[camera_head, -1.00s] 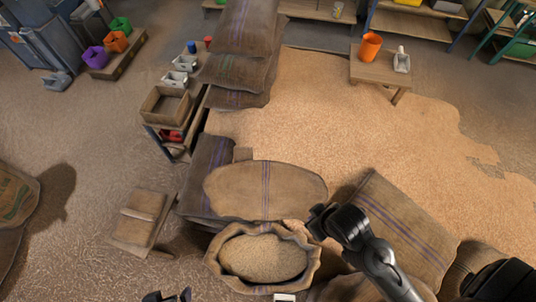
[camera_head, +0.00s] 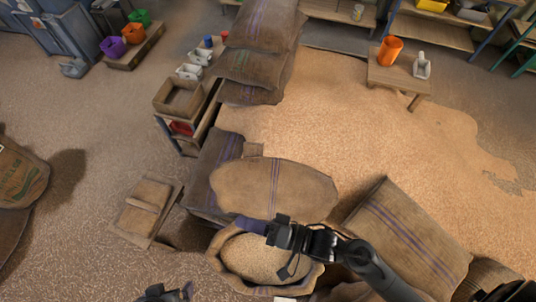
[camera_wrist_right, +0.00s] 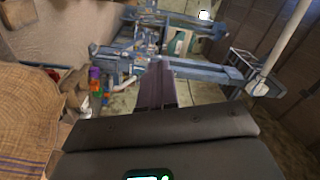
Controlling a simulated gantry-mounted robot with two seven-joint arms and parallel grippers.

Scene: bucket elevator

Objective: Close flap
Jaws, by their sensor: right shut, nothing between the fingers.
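My right gripper (camera_head: 252,226) reaches in from the lower right. Its purple fingers point left and are shut and empty, over the rear rim of an open grain sack (camera_head: 225,240). The fingers also show in the right wrist view (camera_wrist_right: 156,88), pointing toward blue-grey machinery (camera_wrist_right: 165,65) some way off. My left gripper (camera_head: 168,293) shows only in part at the bottom edge; whether its fingers are open or shut is unclear. I cannot make out a flap for certain in either view.
A full sack (camera_head: 275,187) lies behind the open one, and another sack (camera_head: 405,230) lies to its right. A low wooden step (camera_head: 145,210) stands to the left. A sack stack (camera_head: 255,65) and spilled grain (camera_head: 330,115) lie behind.

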